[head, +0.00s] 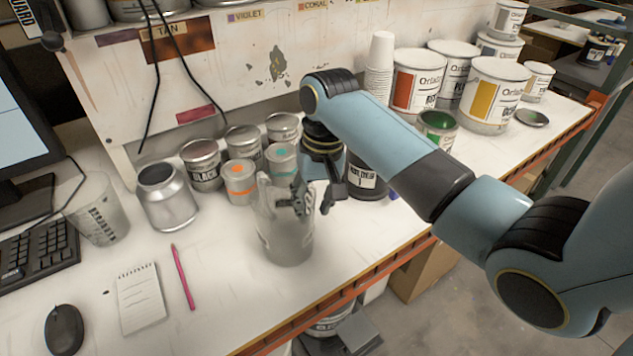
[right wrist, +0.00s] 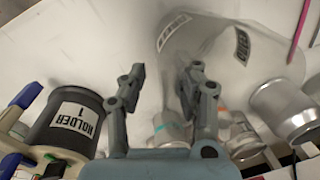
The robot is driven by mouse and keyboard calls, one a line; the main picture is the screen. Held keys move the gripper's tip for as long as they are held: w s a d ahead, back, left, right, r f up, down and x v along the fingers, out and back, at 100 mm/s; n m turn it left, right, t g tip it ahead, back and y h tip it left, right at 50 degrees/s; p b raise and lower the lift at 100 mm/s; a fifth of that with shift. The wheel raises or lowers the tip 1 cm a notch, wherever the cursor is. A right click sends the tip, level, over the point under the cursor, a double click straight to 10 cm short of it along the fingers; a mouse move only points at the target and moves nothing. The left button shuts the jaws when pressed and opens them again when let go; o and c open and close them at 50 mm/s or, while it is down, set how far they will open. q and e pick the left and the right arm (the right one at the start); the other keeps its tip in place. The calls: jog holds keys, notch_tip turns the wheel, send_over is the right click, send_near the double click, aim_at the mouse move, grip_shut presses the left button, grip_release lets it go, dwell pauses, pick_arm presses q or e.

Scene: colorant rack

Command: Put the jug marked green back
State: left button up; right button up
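A clear jug (head: 287,238) stands upright on the bench in the head view, in front of several small cans. It also shows in the right wrist view (right wrist: 215,40), with two small labels whose lettering is too unclear to read. My right gripper (head: 314,198) is at the jug's upper right side. In the right wrist view its two fingers (right wrist: 163,76) are apart with nothing clearly between them. One finger overlaps the jug in the picture; I cannot tell whether it touches. A second clear jug (head: 97,222) stands by the keyboard. My left gripper is out of view.
A dark pot (right wrist: 68,125) labelled "HOLDER 1" stands beside the right gripper. A silver bottle (head: 167,198) and small cans stand behind the jug. Paint tins (head: 497,95) and stacked cups (head: 380,65) are at the back right. A notepad (head: 140,298) and pink pen (head: 183,277) lie in front.

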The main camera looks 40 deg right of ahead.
notch_tip(320, 180, up, 11)
jog(key=d, duration=0.1)
jog(key=shift+s, duration=0.25)
jog(key=shift+f, duration=0.15)
